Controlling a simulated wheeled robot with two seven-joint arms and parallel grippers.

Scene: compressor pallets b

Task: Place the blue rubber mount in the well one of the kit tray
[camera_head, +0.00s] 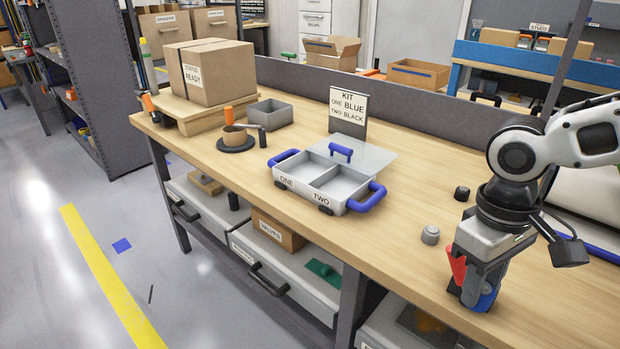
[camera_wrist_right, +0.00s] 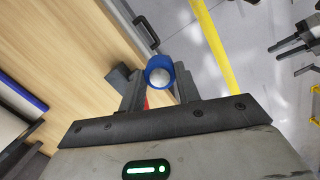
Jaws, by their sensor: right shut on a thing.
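The blue rubber mount (camera_wrist_right: 160,72) is a short blue cylinder with a pale round top, held between the fingers of my right gripper (camera_head: 478,290). In the wrist view the right gripper (camera_wrist_right: 152,88) is shut on it. In the head view only a little blue shows low between the fingers. The gripper is at the right, close to the table's front edge, apart from the tray. The kit tray (camera_head: 335,209) is grey with blue side handles and two wells, ONE at left and TWO at right. Both wells look empty. My left gripper is not in view.
A black mount (camera_head: 461,193) and a grey knobbed piece (camera_head: 430,235) stand between tray and gripper. A clear panel with a blue handle (camera_head: 341,151) and the kit sign (camera_head: 348,104) are behind the tray. A grey bin (camera_head: 270,114) and a carton (camera_head: 210,72) are further left.

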